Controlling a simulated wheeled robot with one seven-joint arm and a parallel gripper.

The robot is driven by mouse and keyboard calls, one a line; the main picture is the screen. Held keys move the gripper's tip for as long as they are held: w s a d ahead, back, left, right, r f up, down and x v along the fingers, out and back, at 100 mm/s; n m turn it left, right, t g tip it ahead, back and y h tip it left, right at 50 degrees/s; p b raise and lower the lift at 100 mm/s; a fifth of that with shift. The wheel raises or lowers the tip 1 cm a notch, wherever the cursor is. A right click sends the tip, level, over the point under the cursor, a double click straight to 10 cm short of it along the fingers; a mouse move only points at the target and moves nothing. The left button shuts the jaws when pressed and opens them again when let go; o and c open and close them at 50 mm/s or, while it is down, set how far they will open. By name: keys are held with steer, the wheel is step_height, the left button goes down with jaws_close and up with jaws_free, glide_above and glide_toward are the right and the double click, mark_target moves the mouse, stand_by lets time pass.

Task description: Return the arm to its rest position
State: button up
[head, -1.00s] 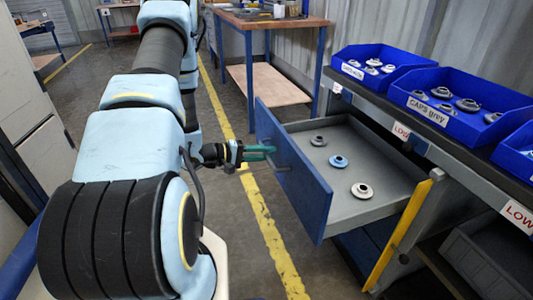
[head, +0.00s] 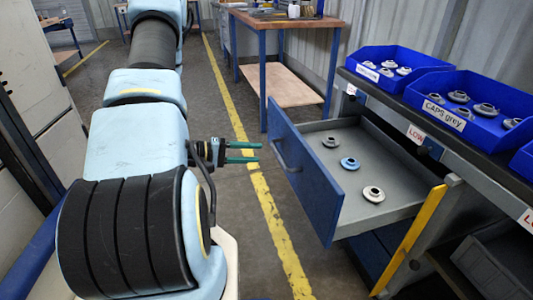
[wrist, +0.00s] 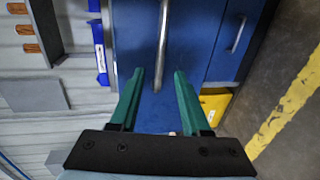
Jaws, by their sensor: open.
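My gripper (head: 243,152) is open and empty, with green fingers, in the head view. It is to the left of the open blue drawer (head: 305,178) and apart from its handle (head: 284,157). In the wrist view my gripper (wrist: 158,83) shows both fingers spread, with the drawer handle (wrist: 161,40) beyond them and nothing between the fingertips. My arm stretches forward along the left side of the head view.
The pulled-out drawer holds a grey cap (head: 331,142), a blue cap (head: 350,163) and a white cap (head: 373,194). Blue bins (head: 437,123) with caps stand on the shelf at right. A wooden-topped workbench (head: 285,22) is behind. Floor between arm and drawer is clear.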

steer(key=shift+v, duration=1.1)
